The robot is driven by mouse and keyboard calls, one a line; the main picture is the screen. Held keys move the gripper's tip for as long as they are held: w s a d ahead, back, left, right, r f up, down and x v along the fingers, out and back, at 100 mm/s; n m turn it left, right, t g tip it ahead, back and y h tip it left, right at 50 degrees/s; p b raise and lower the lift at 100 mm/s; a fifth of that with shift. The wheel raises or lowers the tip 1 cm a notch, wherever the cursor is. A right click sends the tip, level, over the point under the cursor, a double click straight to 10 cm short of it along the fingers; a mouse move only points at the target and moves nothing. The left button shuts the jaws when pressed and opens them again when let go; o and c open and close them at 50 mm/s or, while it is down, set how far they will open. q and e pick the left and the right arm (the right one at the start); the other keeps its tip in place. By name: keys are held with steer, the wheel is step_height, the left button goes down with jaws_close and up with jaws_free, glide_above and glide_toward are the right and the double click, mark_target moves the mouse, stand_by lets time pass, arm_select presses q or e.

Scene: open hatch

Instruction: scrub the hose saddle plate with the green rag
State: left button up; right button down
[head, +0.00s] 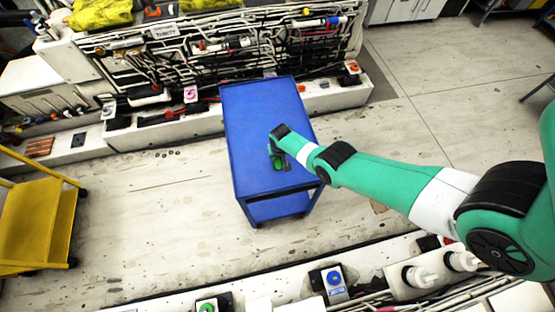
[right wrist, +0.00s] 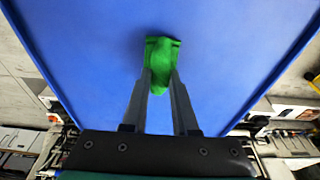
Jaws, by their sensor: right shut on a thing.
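My right gripper (head: 280,157) comes in from the right over the blue cart (head: 262,108). It is shut on the green rag (right wrist: 162,60), which is bunched between the two fingertips in the right wrist view. In the head view the rag (head: 276,160) shows only in part beside the wrist. The rag is over the cart's top; I cannot tell whether it touches the surface. I cannot tell which part is the hose saddle plate. My left gripper is not in view.
A long bank of pipes and hoses (head: 210,45) runs behind the cart. A second pipe run with a blue-capped fitting (head: 334,278) lies along the front. A yellow cart (head: 38,215) stands at the left. The floor (head: 150,205) between is mostly clear.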

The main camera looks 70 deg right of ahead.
steer(key=shift+r+p, duration=2.25)
steer(key=shift+r, duration=0.35)
step_height(320, 180, up, 12)
steer(key=p, duration=1.2)
